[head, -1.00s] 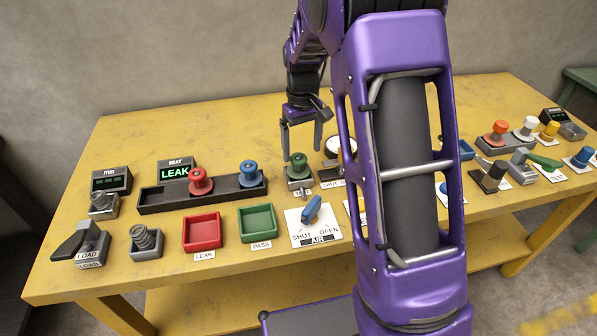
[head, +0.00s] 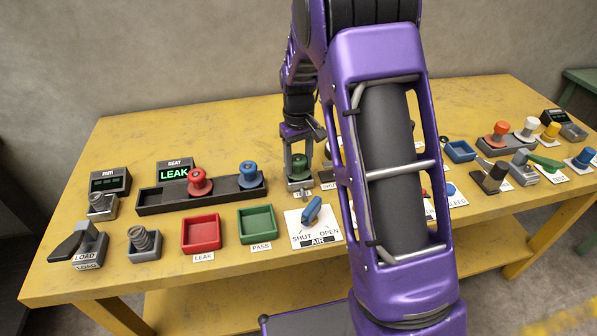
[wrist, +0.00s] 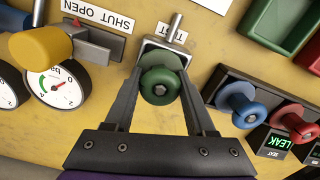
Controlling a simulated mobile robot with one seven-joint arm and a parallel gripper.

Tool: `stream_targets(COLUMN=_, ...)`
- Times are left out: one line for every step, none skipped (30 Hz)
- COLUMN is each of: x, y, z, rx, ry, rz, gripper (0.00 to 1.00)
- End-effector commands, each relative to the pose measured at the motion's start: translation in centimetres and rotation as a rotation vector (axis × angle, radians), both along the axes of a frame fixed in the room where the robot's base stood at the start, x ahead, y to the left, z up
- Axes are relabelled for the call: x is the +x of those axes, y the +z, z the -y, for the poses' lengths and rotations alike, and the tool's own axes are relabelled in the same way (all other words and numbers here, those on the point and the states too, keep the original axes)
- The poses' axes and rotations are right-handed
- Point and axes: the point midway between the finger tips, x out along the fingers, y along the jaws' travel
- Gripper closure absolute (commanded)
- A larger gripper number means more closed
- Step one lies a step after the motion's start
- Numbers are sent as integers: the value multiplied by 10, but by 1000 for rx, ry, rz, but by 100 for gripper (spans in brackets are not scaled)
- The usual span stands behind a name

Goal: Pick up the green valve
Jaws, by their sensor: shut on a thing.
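The green valve (head: 299,166) is a flanged spool sitting upright in the grey test block (head: 299,188) on the yellow table. In the wrist view the green valve (wrist: 160,85) lies between the two fingers, with the grey block (wrist: 165,52) and its metal stub beyond it. My gripper (head: 299,174) points down over the valve, its fingers on either side. In the wrist view my gripper (wrist: 161,88) is shut on the valve. The valve still rests at the block; whether it is clear of its seat cannot be told.
A black rack (head: 215,194) holds the red valve (head: 199,182) and the blue valve (head: 249,175) to the left. A red tray (head: 202,233) and a green tray (head: 257,224) lie in front. A blue-handled AIR lever (head: 312,209) stands close by. A gauge (wrist: 55,82) and yellow knob (wrist: 40,47) flank the block.

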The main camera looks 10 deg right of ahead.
Motion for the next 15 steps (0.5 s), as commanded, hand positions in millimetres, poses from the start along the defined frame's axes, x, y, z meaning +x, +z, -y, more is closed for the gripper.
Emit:
stream_targets(x=0, y=0, z=0, rx=0, ry=0, rz=0, gripper=90)
stream_targets(x=0, y=0, z=0, rx=0, ry=0, rz=0, gripper=96)
stream_targets(x=0, y=0, z=0, rx=0, ry=0, rz=0, gripper=100)
stream_targets(x=0, y=0, z=0, rx=0, ry=0, rz=0, gripper=100)
stream_targets(x=0, y=0, z=0, rx=0, ry=0, rz=0, gripper=100)
stream_targets(x=0, y=0, z=0, rx=0, ry=0, rz=0, gripper=100)
stream_targets(x=0, y=0, z=0, rx=0, ry=0, rz=0, gripper=100)
stream_targets(x=0, y=0, z=0, rx=0, ry=0, rz=0, gripper=100)
stream_targets(x=1, y=1, z=0, rx=1, ry=0, rz=2, gripper=100)
stream_targets(x=1, y=1, z=0, rx=1, ry=0, rz=2, gripper=100)
stream_targets(x=1, y=1, z=0, rx=1, ry=0, rz=2, gripper=100)
stream_targets(x=1, y=1, z=0, rx=1, ry=0, rz=2, gripper=100)
stream_targets(x=1, y=1, z=0, rx=1, ry=0, rz=2, gripper=100)
stream_targets(x=1, y=1, z=0, rx=1, ry=0, rz=2, gripper=100)
stream_targets(x=1, y=3, z=0, rx=1, ry=0, rz=2, gripper=100)
